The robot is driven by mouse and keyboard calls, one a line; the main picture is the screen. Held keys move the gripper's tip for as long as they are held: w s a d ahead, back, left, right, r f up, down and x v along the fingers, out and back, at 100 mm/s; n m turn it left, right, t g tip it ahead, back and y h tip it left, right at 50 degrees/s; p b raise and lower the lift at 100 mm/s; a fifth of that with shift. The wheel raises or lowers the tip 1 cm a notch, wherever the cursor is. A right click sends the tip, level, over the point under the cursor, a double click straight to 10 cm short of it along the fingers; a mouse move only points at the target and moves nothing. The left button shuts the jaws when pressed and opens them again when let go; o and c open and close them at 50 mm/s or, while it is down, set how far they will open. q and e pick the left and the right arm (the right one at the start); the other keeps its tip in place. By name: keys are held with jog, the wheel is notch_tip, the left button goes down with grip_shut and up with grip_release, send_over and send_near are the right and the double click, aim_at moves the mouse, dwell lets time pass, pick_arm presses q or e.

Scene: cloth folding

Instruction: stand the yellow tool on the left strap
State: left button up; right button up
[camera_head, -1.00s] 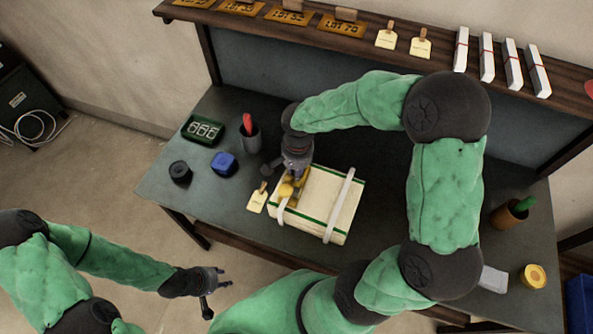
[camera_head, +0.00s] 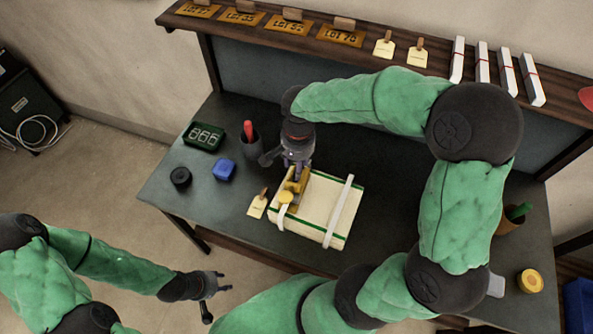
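A stack of folded cream cloth with green edge stripes (camera_head: 322,208) lies on the bench with two white straps around it. The left strap (camera_head: 277,217) is partly hidden by the yellow tool (camera_head: 285,197), which is at the stack's left part, over that strap. My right gripper (camera_head: 297,172) is directly above the tool, with its fingertips at the tool's upper part. Whether the fingers grip it is too small to tell. My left gripper (camera_head: 222,296) is open and empty, in front of the bench at lower left, well away from the stack.
A cream tag (camera_head: 257,205) lies left of the stack. A yellow roll (camera_head: 530,280) is at right. A shelf (camera_head: 375,62) runs behind.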

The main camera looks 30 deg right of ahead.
jog(key=shift+r+p, duration=0.3)
jog(key=shift+r, duration=2)
